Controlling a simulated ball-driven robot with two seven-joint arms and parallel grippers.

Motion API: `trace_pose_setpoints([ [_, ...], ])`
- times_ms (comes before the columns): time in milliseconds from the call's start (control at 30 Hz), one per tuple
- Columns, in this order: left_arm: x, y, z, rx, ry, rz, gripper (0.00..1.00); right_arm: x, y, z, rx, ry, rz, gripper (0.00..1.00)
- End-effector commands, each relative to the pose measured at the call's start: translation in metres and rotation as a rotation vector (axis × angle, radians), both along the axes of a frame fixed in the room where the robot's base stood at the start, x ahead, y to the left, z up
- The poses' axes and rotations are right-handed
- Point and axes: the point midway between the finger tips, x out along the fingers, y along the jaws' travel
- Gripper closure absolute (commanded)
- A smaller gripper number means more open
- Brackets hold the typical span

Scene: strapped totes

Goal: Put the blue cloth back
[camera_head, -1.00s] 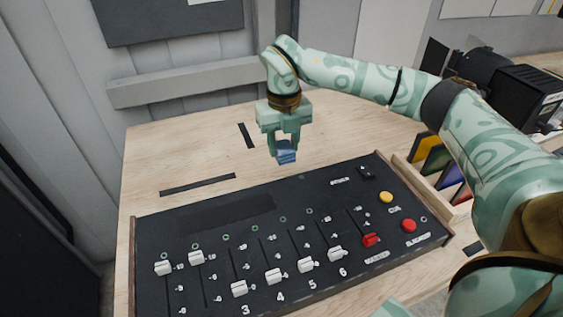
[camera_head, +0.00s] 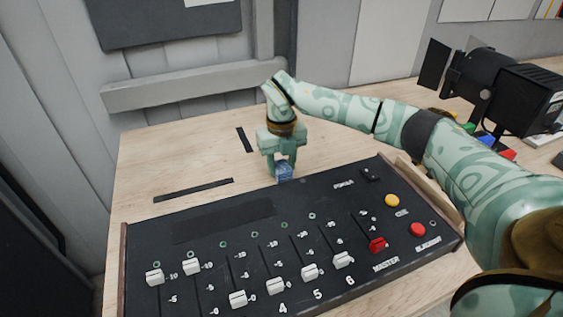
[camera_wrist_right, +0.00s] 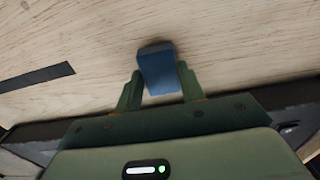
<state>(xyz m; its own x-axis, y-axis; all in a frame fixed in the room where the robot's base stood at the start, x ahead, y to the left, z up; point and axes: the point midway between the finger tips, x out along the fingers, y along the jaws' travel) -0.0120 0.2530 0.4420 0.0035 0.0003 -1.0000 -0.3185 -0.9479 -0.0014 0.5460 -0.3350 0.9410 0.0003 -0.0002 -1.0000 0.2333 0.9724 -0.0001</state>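The blue cloth (camera_head: 284,172) is a small folded bundle. My right gripper (camera_head: 282,166) points down and is shut on it, just behind the back edge of the black control console. In the right wrist view the blue cloth (camera_wrist_right: 158,70) sits between the two fingers (camera_wrist_right: 159,82), which touch its sides, with wooden tabletop beyond. The cloth is low over the wood; whether it touches the table I cannot tell. My left gripper is out of view.
The console (camera_head: 222,221) with white faders, a red fader and yellow and red buttons fills the front. Black tape strips (camera_head: 193,190) lie on the wooden table (camera_head: 160,155). A black lamp (camera_head: 485,80) stands at the right. The table left of my gripper is clear.

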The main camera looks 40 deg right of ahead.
Motion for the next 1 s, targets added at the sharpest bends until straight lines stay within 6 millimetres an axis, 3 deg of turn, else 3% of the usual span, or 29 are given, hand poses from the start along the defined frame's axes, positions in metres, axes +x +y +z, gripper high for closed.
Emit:
trace_pose_setpoints([
  [33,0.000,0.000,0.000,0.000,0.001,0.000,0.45,0.000,0.000,0.000,0.000,0.000,0.000,0.50],
  [100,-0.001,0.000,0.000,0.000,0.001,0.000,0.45,0.000,0.000,0.000,0.000,0.000,0.000,0.39],
  [433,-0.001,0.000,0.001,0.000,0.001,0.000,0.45,0.000,0.000,0.006,0.000,-0.001,-0.001,0.39],
  [800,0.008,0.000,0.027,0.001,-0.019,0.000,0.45,0.001,0.000,0.089,-0.001,-0.007,-0.001,0.39],
  [1000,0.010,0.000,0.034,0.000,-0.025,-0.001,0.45,0.000,0.000,0.118,-0.001,-0.003,0.000,0.39],
])
